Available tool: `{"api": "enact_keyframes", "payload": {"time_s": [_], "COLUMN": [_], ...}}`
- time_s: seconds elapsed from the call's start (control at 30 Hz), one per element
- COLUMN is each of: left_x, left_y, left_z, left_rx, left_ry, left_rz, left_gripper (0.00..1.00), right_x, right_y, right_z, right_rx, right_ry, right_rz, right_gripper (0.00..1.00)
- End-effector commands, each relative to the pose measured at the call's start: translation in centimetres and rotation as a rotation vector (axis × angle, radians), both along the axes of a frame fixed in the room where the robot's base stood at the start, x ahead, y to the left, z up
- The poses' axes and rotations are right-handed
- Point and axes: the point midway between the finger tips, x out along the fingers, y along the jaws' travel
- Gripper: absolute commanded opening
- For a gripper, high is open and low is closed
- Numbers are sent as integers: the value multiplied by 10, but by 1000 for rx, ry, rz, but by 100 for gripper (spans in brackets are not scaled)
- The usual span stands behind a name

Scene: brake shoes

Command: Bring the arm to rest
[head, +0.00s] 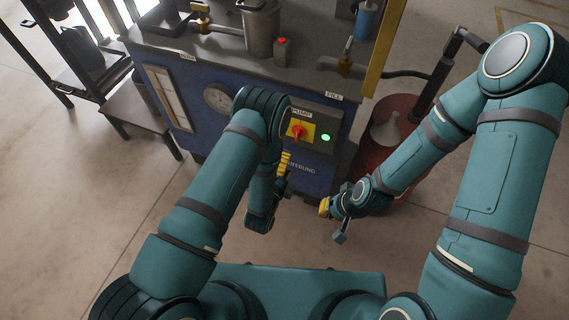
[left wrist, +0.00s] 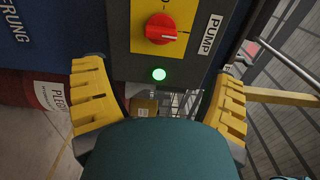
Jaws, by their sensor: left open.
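My left arm reaches forward to the front of the blue machine in the head view. My left gripper (head: 284,164) is partly hidden behind its own wrist there; its yellow finger pads show just below the pump panel. In the left wrist view my left gripper (left wrist: 160,74) is open and empty, with its ribbed yellow fingers wide apart. The red rotary knob (head: 297,131) on its yellow plate and the lit green lamp (head: 325,138) are beyond it. The knob (left wrist: 161,29) also shows in the left wrist view. My right gripper (head: 333,215) hangs low on the right; its opening is unclear.
The blue machine (head: 250,178) carries a metal pot (head: 261,30), a red button (head: 282,48) and brass valves on top. A red drum (head: 400,125) with a funnel stands close to my right arm. A dark bench (head: 125,110) is at left. Open floor lies at left.

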Motion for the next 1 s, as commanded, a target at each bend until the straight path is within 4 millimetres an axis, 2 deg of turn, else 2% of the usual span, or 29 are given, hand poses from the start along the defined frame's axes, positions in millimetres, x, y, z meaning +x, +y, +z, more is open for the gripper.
{"api": "enact_keyframes", "payload": {"time_s": [0.2, 0.73, 0.87, 1.0], "left_x": [-8, -7, -2, -2], "left_y": [3, 4, 14, 34], "left_z": [0, 0, -5, -18], "left_rx": [0, -12, -108, -353], "left_ry": [-1, 13, 141, 430], "left_rz": [0, 5, 52, 175], "left_gripper": [85, 85, 85, 85], "right_x": [0, 0, 0, 0], "right_y": [0, 0, 0, 0], "right_z": [0, 0, 0, 0], "right_rx": [0, 0, 0, 0], "right_ry": [0, 0, 0, 0], "right_rz": [0, 0, 0, 0], "right_gripper": [0, 0, 0, 0]}}
